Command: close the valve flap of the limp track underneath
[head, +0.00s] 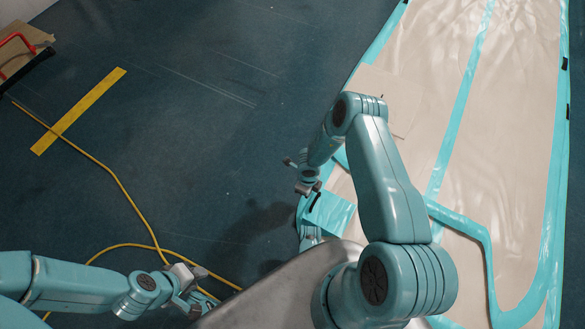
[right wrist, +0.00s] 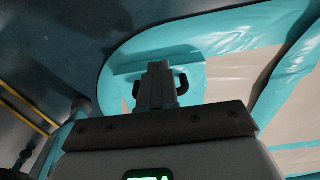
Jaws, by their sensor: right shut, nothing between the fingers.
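The track (head: 495,130) is a beige sheet with turquoise borders, lying along the right side in the head view. Its rounded turquoise end shows in the right wrist view (right wrist: 215,50). A turquoise patch (head: 332,214) is at its near left corner, partly behind my arm. I cannot tell whether this is the valve flap or how it stands. My right gripper (head: 312,198) is above that corner; in the right wrist view its fingers (right wrist: 156,72) are shut and empty against turquoise. Dark curved pieces (right wrist: 182,82) show beside the fingers. My left gripper (head: 199,291) looks open and empty, low left.
A yellow cable (head: 125,190) curls over the dark floor beside my left gripper. A yellow strip (head: 78,110) lies farther left. A brown box with a red handle (head: 18,52) is at the top left. The floor between strip and track is clear.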

